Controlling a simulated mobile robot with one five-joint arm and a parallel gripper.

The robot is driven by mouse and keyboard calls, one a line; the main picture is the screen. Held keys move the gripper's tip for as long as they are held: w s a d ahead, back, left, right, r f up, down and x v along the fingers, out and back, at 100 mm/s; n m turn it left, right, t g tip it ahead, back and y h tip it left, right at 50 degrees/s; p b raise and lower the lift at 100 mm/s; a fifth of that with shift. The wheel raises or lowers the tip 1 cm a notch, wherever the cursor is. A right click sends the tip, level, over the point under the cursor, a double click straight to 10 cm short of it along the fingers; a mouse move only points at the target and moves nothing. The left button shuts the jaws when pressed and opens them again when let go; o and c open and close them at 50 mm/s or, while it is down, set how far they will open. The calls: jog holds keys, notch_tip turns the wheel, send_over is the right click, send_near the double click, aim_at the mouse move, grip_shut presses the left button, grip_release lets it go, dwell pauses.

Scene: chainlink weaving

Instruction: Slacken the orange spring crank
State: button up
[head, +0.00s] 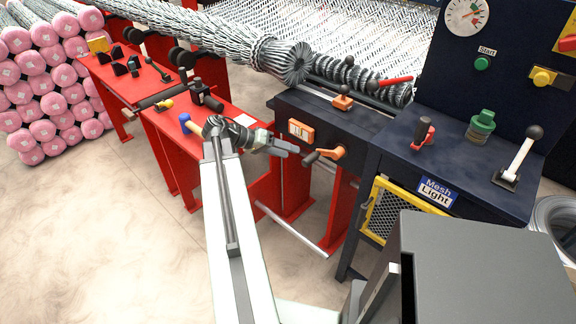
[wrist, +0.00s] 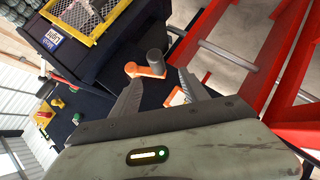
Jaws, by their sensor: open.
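The orange spring crank (head: 338,152) is on the dark front face of the machine, with its handle sticking out toward the left. In the wrist view the orange crank arm (wrist: 145,71) and its grey handle (wrist: 156,60) show just past my fingertips. My gripper (head: 297,147) is open and empty, close to the left of the crank handle. In the wrist view my gripper (wrist: 160,76) has its fingers apart, with the handle in line with the gap. I cannot tell whether the handle reaches between the fingers.
An orange-framed window (head: 300,131) is left of the crank. A yellow mesh guard (head: 392,212) and a dark console (head: 450,165) with a green knob and levers stand right. Red machine frames (head: 290,190) are below and left. Rolled mesh lies above.

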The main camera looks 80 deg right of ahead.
aim_at(311, 158)
jog(key=b+x, duration=0.3)
jog(key=x, duration=0.5)
jog(key=shift+s+b, duration=0.25)
jog(key=shift+b, duration=0.1)
jog(key=shift+r, duration=0.1)
grip_shut()
